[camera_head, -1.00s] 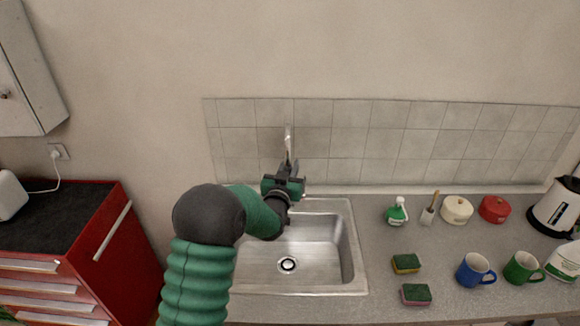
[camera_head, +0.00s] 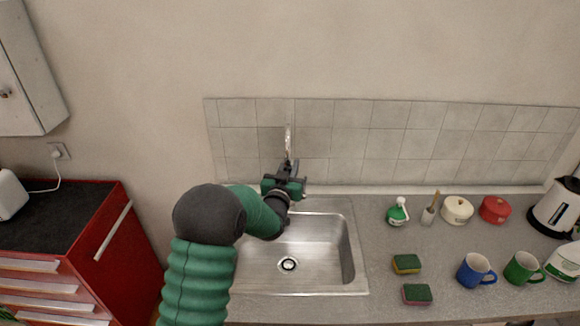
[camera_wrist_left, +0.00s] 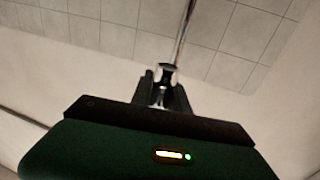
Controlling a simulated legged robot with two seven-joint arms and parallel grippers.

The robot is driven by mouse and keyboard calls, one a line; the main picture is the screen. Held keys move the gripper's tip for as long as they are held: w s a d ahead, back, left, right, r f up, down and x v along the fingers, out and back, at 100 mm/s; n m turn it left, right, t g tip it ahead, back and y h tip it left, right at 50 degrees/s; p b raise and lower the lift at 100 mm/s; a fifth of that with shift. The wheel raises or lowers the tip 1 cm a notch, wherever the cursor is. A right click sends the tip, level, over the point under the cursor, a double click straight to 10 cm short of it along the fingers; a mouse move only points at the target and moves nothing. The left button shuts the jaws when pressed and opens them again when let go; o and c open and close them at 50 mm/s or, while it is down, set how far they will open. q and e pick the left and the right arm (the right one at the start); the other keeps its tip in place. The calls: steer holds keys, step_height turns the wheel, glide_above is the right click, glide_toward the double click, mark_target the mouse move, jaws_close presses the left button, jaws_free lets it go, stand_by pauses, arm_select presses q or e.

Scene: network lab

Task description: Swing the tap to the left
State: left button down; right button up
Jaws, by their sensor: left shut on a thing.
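The chrome tap (camera_head: 288,138) rises at the back of the steel sink (camera_head: 335,262), in front of the tiled wall. My left gripper (camera_head: 289,168) is at the tap behind the basin and is shut on it. In the left wrist view the tap (camera_wrist_left: 165,72) sits between the two dark fingers of the gripper (camera_wrist_left: 162,90), with a thin spout rising above them. The gripper and arm hide the tap's base and the left back part of the sink. My right gripper is not in view.
Right of the sink are a green-and-white bottle (camera_head: 397,213), a brush holder, two pots, sponges (camera_head: 406,264), a blue mug (camera_head: 474,270), a green mug (camera_head: 522,268) and a kettle (camera_head: 556,208). A red cabinet (camera_head: 130,245) stands left. The basin is empty.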

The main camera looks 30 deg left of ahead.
arm_select(q)
steer(key=shift+s+a+f+b, duration=0.1)
steer(key=shift+s+a+b, duration=0.05)
steer(key=shift+a+b, duration=0.2)
stand_by(0.3)
steer(key=s+a+b, duration=0.2)
steer(key=a+b, duration=0.4)
steer(key=a, duration=0.7)
steer(key=shift+s, duration=0.15)
stand_by(1.3)
steer(key=c, duration=1.6)
jaws_free()
steer(key=o, duration=0.3)
steer(key=shift+w+f, duration=0.1)
steer(key=shift+w, duration=0.15)
